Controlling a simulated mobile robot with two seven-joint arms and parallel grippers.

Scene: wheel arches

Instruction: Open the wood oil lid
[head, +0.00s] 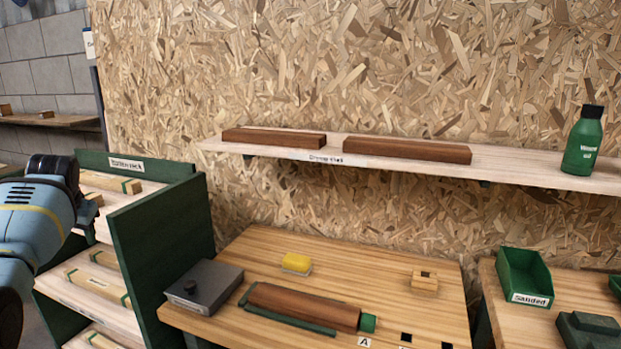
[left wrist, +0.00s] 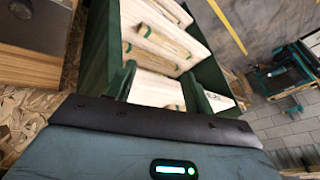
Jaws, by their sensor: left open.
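A green bottle (head: 582,146) with a white label stands upright on the wall shelf at the far right of the head view. The label seems to read as an oil. Its black cap (head: 592,111) sits on top. My left arm comes in at the left edge of the head view, far from the bottle. In the left wrist view my left gripper (left wrist: 160,86) is open, with two dark green fingers apart in front of the rack and nothing seen held between them. The bottle does not show in that view. My right gripper is not in view.
A green rack (head: 160,222) with wooden pieces stands beside my left arm. The wall shelf (head: 365,160) also bears two brown wood blocks. The workbench (head: 330,263) holds a grey box (head: 212,280), a yellow sponge (head: 297,263) and a brown block (head: 305,304). A green bin (head: 525,280) is at right.

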